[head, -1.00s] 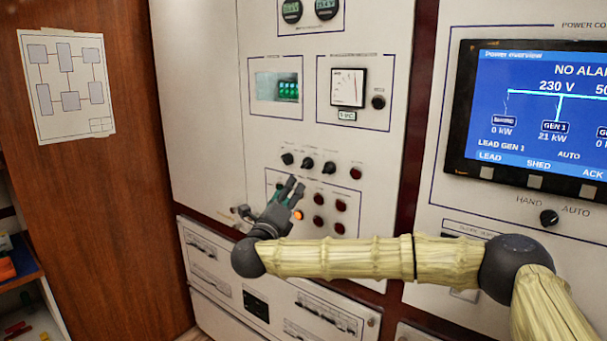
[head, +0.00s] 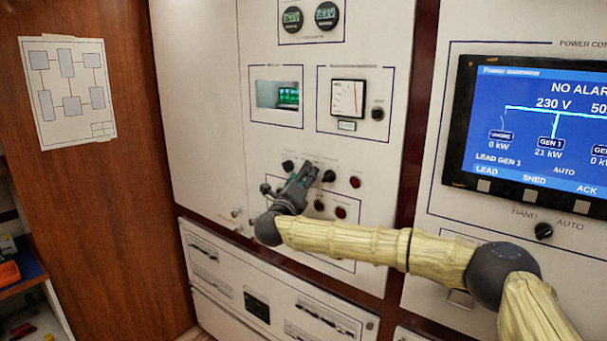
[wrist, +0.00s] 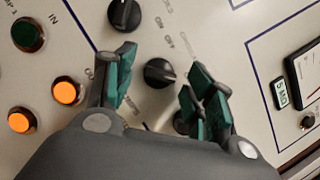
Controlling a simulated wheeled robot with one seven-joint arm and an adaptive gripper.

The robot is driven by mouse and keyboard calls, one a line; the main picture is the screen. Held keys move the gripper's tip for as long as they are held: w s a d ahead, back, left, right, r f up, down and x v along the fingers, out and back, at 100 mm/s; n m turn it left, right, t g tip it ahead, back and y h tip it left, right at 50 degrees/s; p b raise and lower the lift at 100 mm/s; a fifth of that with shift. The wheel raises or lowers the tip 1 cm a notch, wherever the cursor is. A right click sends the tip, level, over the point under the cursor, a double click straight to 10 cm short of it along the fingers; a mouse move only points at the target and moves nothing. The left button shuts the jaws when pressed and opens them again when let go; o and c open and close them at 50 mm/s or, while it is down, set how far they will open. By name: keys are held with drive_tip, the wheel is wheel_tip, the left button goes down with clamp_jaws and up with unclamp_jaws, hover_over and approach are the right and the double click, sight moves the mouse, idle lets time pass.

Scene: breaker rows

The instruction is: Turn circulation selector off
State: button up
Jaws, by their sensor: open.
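A row of black rotary selector knobs is on the pale panel. In the wrist view one black knob (wrist: 160,73) sits between the spread fingers of my gripper (wrist: 163,86), which is open with green pads. The pads look apart from the knob. The lettering beside it is too blurred to tell which knob is the circulation selector. A second knob (wrist: 124,15) is above it. In the head view my gripper (head: 304,177) covers the middle of the row. A left knob (head: 288,166) and a right knob (head: 329,176) show beside it.
Orange lit buttons (wrist: 67,92) and a dark green button (wrist: 28,34) are near my left finger. Red buttons (head: 341,212) are below the knob row. A meter (head: 348,99) is above and a blue screen (head: 540,130) is at right.

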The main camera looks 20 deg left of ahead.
drive_tip(key=shift+w, duration=0.1)
drive_tip(key=c, duration=1)
drive_tip(key=shift+r+n, duration=0.1)
drive_tip(key=shift+n, duration=0.2)
drive_tip(key=n, duration=0.1)
drive_tip(key=n+g+y, duration=0.1)
drive_tip(key=n, duration=0.3)
drive_tip(key=shift+d+r+g+y, duration=0.1)
drive_tip(key=shift+r+g+y, duration=0.2)
drive_tip(key=shift+y, duration=0.1)
drive_tip(key=shift+r+n+g+h+p, duration=0.15)
drive_tip(key=shift+n+g+p, duration=0.65)
drive_tip(key=shift+n+p, duration=0.9)
drive_tip(key=shift+n+g+h+p, duration=0.25)
drive_tip(key=shift+n+g+p, duration=0.8)
drive_tip(key=shift+n, duration=1.05)
drive_tip(key=shift+r+n+g+h+p, duration=0.15)
drive_tip(key=shift+n+g+p, duration=0.4)
drive_tip(key=shift+n+p, duration=1.25)
drive_tip(key=shift+f, duration=0.2)
